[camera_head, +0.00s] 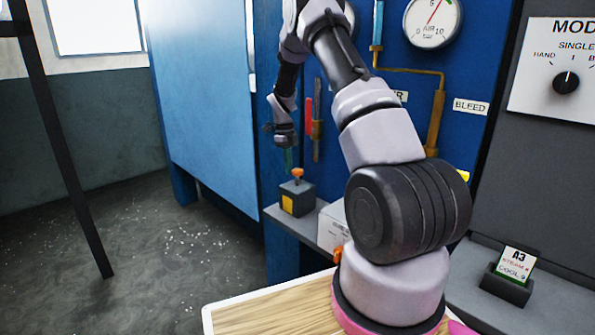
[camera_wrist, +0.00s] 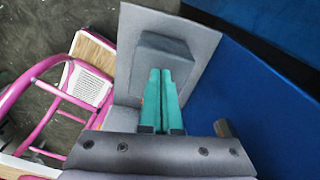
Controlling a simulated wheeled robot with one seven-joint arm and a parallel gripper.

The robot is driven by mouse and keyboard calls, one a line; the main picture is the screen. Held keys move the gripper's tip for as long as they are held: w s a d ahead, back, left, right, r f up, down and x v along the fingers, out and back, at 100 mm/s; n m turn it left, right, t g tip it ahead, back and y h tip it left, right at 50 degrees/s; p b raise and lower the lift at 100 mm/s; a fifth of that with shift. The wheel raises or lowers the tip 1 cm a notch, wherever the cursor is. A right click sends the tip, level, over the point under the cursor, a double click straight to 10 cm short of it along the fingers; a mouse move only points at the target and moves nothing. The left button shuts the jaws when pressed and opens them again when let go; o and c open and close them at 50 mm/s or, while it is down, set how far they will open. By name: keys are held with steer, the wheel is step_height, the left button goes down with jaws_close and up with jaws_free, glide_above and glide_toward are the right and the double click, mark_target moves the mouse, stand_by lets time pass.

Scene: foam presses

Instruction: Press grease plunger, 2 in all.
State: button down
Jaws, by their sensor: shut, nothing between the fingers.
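The grease plunger is an orange knob (camera_head: 298,173) on top of a dark grey box (camera_head: 297,199) with a yellow front patch. The box stands on a grey shelf (camera_head: 325,234). My gripper (camera_head: 288,160) points down with its green fingers close to the knob, slightly left of it in the head view. I cannot tell whether they touch. In the wrist view my gripper (camera_wrist: 160,72) shows both green fingers side by side, shut and empty, over the grey box (camera_wrist: 163,55). The fingers hide most or all of the knob there.
A blue press cabinet (camera_head: 208,100) stands behind and left of the shelf. A red handle (camera_head: 308,122) and brass pipework (camera_head: 437,115) are on the blue panel. A white box (camera_head: 331,225) sits right of the plunger box. A card holder (camera_head: 507,286) is at lower right.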

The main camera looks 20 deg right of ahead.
step_height(320, 180, up, 11)
steer(key=shift+w+a+f, duration=0.2)
steer(key=shift+w+a, duration=0.1)
steer(key=shift+w, duration=0.15)
